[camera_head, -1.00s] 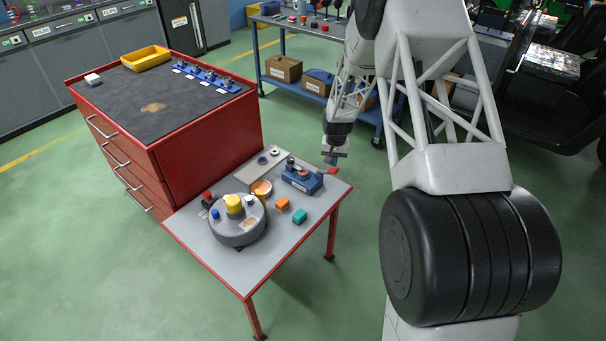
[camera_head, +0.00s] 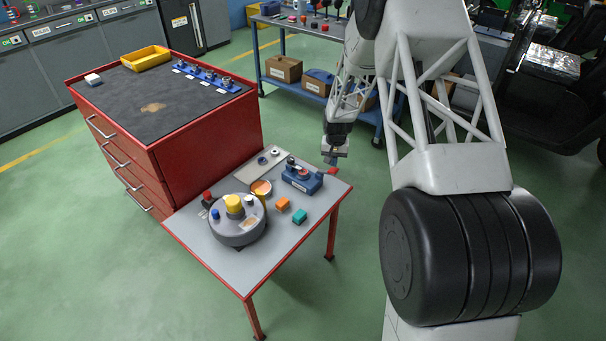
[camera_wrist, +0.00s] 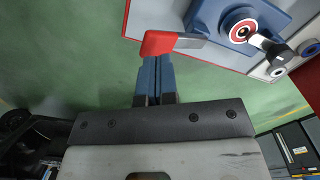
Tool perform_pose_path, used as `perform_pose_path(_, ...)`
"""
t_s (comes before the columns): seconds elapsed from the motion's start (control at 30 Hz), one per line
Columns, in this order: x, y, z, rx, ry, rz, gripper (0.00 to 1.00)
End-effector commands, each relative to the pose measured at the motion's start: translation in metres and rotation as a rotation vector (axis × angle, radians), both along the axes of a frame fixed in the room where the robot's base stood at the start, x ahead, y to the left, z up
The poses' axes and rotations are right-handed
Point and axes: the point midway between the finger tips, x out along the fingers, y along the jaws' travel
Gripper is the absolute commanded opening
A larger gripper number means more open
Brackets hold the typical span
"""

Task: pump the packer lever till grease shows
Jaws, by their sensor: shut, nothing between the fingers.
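The packer (camera_head: 300,180) is a small blue device at the far right corner of the small table. It also shows in the wrist view (camera_wrist: 272,12), with a red disc with a white ring (camera_wrist: 243,31) on top. Its lever (camera_wrist: 190,41) reaches out past the table edge and ends in a red grip (camera_wrist: 158,43), also visible in the head view (camera_head: 333,171). My gripper (camera_wrist: 154,60) is shut and empty, its blue fingertips right at the red grip's underside in the picture. I cannot tell whether they touch. In the head view my gripper (camera_head: 330,160) is just above the grip.
The small grey table (camera_head: 262,279) also holds a round grey housing (camera_head: 237,232), an orange block (camera_head: 282,205) and a teal block (camera_head: 300,216). A red drawer cabinet (camera_head: 205,150) stands to the left. Open green floor lies right of the table.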

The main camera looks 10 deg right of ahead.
Motion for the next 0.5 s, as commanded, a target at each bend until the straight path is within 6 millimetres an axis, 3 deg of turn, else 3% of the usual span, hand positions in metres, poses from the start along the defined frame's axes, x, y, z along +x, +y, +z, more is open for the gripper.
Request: perform_pose_path(0.5,0.0,0.0,-0.0096,0.0,0.001,0.0,0.0)
